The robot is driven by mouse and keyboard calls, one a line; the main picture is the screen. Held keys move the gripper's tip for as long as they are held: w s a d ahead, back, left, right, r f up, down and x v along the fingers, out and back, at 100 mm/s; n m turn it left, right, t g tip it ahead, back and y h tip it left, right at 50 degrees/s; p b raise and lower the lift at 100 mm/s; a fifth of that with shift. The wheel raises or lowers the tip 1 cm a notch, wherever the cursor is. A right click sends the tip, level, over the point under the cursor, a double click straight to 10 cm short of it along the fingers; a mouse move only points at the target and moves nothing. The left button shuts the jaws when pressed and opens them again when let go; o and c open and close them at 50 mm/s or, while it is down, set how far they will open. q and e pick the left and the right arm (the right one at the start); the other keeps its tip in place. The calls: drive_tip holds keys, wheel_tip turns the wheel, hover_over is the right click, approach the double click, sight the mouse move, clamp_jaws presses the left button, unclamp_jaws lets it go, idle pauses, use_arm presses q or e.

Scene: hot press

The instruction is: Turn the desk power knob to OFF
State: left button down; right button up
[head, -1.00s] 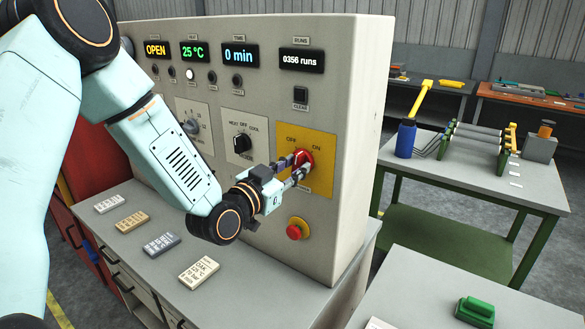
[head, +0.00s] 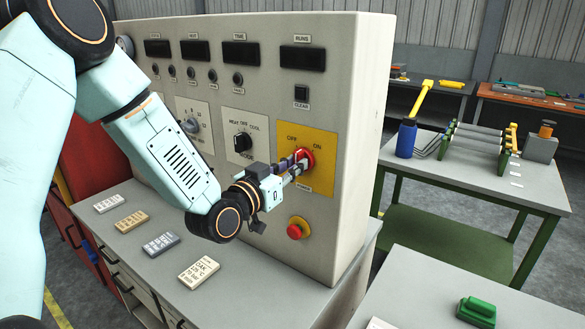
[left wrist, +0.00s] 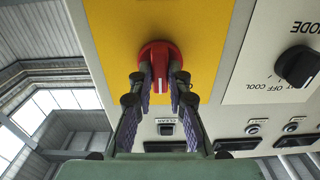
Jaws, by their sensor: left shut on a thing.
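The red power knob (head: 305,158) sits on a yellow plate (head: 318,142) marked OFF and ON, on the right of the grey control panel. My left gripper (head: 297,164) is shut on the knob, with a finger on either side of its grip. In the left wrist view the red knob (left wrist: 157,56) shows between the two fingertips (left wrist: 163,84). The panel displays (head: 239,54) are dark. My right gripper is not in view.
A red emergency button (head: 295,231) is below the yellow plate. The black mode knob (head: 242,142) is left of it. Several labelled blocks (head: 199,272) lie on the desk in front. A green-legged table (head: 500,178) stands at the right.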

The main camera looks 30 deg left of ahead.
use_arm(q)
drive_tip(key=shift+s+d+f+n+b, duration=0.15)
drive_tip(key=shift+n+b, duration=0.4)
drive_tip(key=shift+n, duration=1.35)
drive_tip(key=shift+w+a+f+n+b, duration=0.15)
drive_tip(key=shift+n+b, duration=0.35)
drive_tip(key=shift+n, duration=1.4)
drive_tip(key=shift+s+d+n, duration=0.1)
drive_tip(key=shift+n, duration=0.2)
drive_tip(key=c, duration=1.6)
unclamp_jaws()
drive_tip(key=o, duration=0.3)
drive_tip(key=shift+r, duration=0.15)
drive_tip(key=shift+s+a, duration=0.2)
drive_tip(key=shift+s, duration=1)
drive_tip(key=shift+s+a, duration=0.2)
drive_tip(key=shift+s, duration=1.05)
drive_tip(key=shift+s+a, duration=0.2)
drive_tip(key=shift+s, duration=1)
